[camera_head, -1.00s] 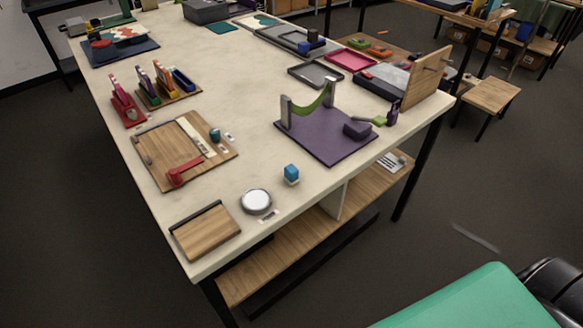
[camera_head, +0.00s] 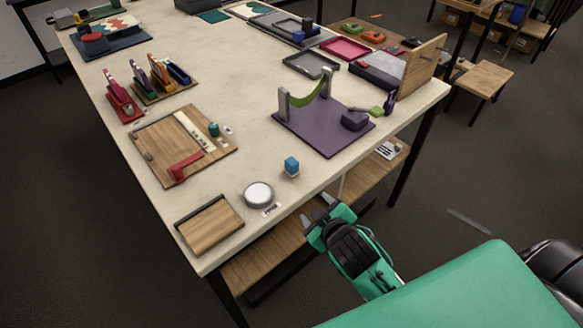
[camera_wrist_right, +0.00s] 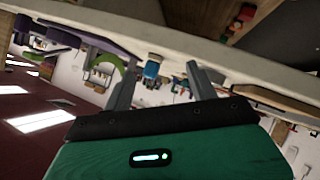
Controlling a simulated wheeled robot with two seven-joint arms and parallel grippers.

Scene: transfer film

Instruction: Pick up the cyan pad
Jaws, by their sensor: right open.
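In the right wrist view the blue piece (camera_wrist_right: 152,69) shows between my fingers but farther off. My right gripper (camera_head: 319,208) is open and empty, just off the table's front edge, short of the block and apart from it. My left gripper is not in view.
A purple board (camera_head: 325,130) with grey posts and a green strap stands right of the block. A wooden tray (camera_head: 211,225) lies at the front corner. A wooden board (camera_head: 157,143) with a red handle lies to the left. Bare tabletop lies behind the block.

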